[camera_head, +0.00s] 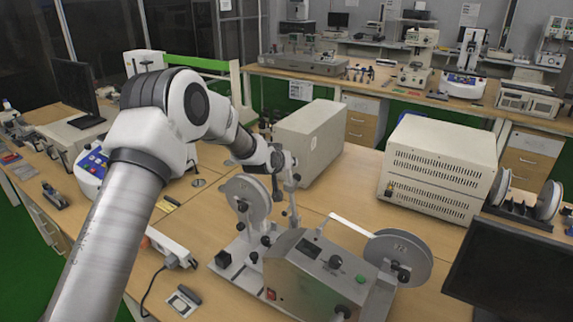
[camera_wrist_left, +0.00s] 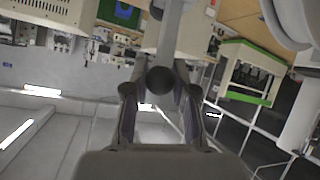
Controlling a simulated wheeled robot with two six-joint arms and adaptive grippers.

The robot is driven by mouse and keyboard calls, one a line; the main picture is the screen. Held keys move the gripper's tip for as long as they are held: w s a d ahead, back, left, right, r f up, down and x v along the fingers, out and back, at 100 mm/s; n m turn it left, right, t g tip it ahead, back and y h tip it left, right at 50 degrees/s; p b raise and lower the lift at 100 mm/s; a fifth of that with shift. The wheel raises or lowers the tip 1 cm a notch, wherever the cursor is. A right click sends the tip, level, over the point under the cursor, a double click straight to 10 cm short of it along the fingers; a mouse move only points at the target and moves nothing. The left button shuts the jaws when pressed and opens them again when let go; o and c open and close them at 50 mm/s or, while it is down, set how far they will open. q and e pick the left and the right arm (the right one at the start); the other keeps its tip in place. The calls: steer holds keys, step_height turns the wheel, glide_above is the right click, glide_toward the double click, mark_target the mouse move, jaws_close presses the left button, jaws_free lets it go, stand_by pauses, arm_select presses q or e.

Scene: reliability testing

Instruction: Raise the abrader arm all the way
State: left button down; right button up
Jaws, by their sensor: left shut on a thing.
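The abrader (camera_head: 315,272) is a grey metal machine with a dark display, a green button and a red switch, standing on the wooden bench in the lower middle of the head view. Its slim grey arm (camera_head: 292,203) stands roughly upright above the machine, and it also shows in the left wrist view (camera_wrist_left: 172,30). My left gripper (camera_head: 287,165) is at the upper end of this arm. In the left wrist view its two fingers are on either side of a dark round knob (camera_wrist_left: 160,80) on the arm, shut on it. My right gripper is not in view.
Two reels, one left (camera_head: 246,199) and one right (camera_head: 400,257), flank the abrader. A beige box (camera_head: 309,140) stands close behind my left gripper. A larger vented cabinet (camera_head: 440,167) is to the right. A dark monitor (camera_head: 515,270) fills the lower right corner.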

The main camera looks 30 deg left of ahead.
arm_select(q)
steer(key=c, duration=0.9)
jaws_free()
steer(key=shift+w, duration=0.15)
steer(key=shift+w+d+f, duration=0.1)
steer(key=shift+w+d, duration=0.05)
steer(key=v, duration=1.2)
steer(key=shift+w, duration=0.1)
